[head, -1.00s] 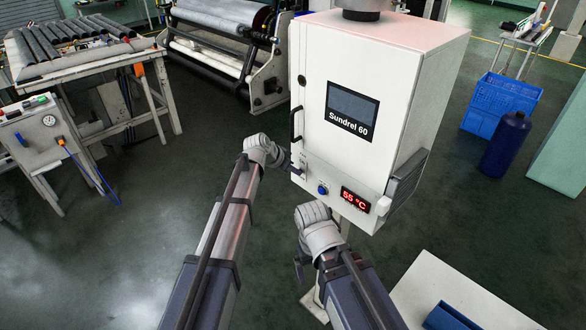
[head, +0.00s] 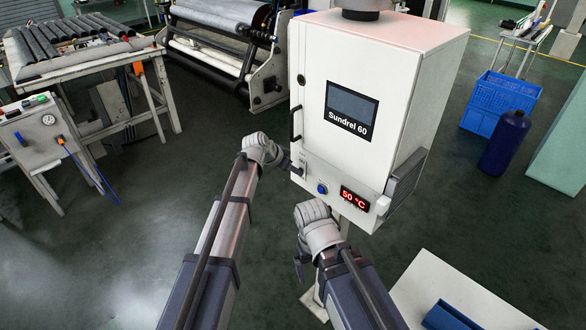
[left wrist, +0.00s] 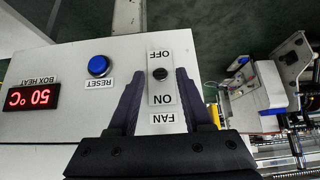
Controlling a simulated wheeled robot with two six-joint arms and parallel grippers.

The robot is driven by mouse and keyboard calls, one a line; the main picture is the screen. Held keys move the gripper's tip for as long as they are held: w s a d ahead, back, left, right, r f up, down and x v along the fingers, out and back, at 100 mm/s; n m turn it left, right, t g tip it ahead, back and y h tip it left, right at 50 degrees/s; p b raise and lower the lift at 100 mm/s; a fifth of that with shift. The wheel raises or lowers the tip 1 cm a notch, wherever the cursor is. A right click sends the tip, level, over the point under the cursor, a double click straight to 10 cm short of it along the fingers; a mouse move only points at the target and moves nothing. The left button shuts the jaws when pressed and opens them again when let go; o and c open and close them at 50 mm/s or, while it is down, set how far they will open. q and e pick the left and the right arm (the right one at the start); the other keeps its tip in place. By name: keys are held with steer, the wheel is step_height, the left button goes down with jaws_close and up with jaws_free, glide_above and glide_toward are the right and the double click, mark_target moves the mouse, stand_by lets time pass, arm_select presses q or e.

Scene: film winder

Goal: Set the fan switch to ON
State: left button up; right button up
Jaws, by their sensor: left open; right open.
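The fan switch (left wrist: 160,74) is a small dark toggle on a white plate marked OFF and ON, upside down in the left wrist view. ON lies nearer my gripper's palm, beside the FAN label. I cannot tell which way the toggle leans. My left gripper (left wrist: 157,82) is open, with one dark finger on each side of the switch plate; I see no clear contact. In the head view my left gripper (head: 290,167) is at the lower left of the white Sundrel 60 box (head: 385,90). My right gripper (head: 300,268) is open below the box.
A blue RESET button (left wrist: 99,66) and a red display (left wrist: 31,97) reading 50 °C sit beside the switch. A door handle (head: 296,124) stands out on the box's left edge. A white table (head: 455,285) is at the lower right.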

arm_select(q)
steer(key=p+v, duration=0.5)
steer(key=v, duration=0.2)
steer(key=shift+r, duration=0.15)
arm_select(e)
step_height(320, 180, up, 6)
steer(key=shift+f, duration=0.15)
stand_by(0.9)
